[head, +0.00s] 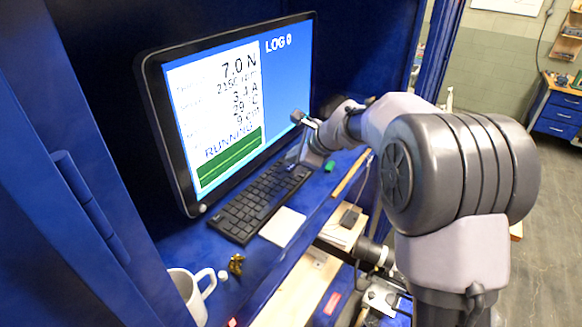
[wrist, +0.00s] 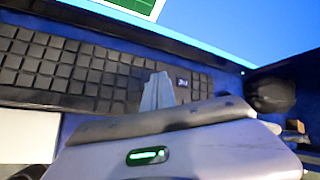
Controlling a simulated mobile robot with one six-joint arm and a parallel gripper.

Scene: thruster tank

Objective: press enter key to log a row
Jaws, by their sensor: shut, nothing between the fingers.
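A black keyboard (head: 262,200) lies on the blue shelf in front of a monitor (head: 215,105). The monitor reads LOG 0, 7.0 N and RUNNING. My gripper (head: 296,157) is over the keyboard's far right end. In the wrist view its shut, empty fingers (wrist: 160,77) point at the keyboard (wrist: 70,68). A key with a small pale mark (wrist: 183,82) shows just right of the fingertips; it may be the enter key, but the mark is too small to read. The fingers hide some keys, and I cannot tell whether they touch any.
A white pad (head: 282,226) lies in front of the keyboard. A white mug (head: 190,295) and a small brass object (head: 237,264) stand near the shelf's near end. A small green object (head: 329,166) lies right of my gripper. In the wrist view a dark rounded object (wrist: 270,92) sits at the right.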

